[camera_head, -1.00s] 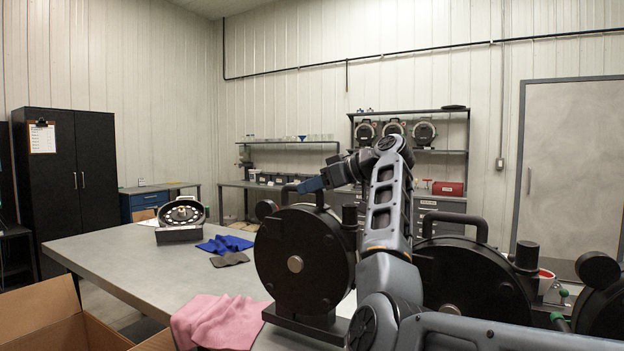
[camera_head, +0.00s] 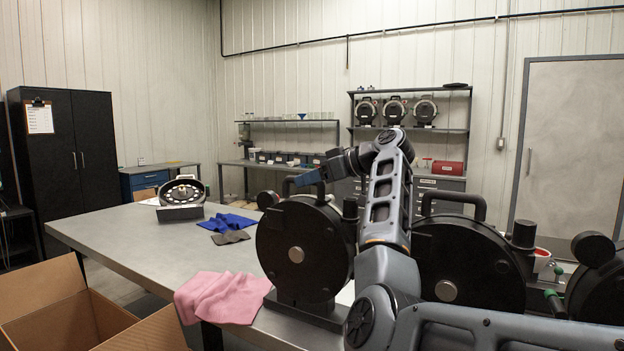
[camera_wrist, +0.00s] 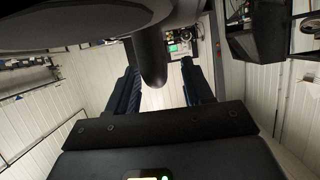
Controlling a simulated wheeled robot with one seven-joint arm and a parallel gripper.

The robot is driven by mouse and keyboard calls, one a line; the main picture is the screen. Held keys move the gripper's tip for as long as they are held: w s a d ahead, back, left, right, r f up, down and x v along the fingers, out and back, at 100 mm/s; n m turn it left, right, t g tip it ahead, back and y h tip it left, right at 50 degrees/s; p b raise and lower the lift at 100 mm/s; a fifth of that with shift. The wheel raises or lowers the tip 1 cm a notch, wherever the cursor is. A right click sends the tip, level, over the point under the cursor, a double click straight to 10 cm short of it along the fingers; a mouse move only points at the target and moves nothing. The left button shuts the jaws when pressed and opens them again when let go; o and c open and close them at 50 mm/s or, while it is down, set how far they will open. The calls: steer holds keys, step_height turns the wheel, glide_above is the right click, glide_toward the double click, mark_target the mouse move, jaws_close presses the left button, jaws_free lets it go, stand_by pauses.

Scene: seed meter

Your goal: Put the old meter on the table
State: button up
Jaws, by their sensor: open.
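A round black meter (camera_head: 300,245) with a top handle stands upright on a dark base at the table's (camera_head: 110,237) front edge. My gripper (camera_head: 310,178) is at its top handle in the head view; its fingertips are partly hidden there. In the wrist view my gripper (camera_wrist: 160,70) has its fingers apart, with a dark rounded part (camera_wrist: 150,58) showing between them. Contact cannot be told. A second black meter (camera_head: 450,258) stands right of my arm, partly hidden by it. No label shows which meter is the old one.
A pink cloth (camera_head: 222,297) hangs over the table edge beside the meter. Blue (camera_head: 228,222) and grey (camera_head: 231,237) cloths and an open-faced device (camera_head: 181,197) lie farther back. An open cardboard box (camera_head: 75,310) is at front left. The table's left middle is clear.

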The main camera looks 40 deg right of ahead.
steer(key=b+v, duration=0.2)
steer(key=v, duration=1)
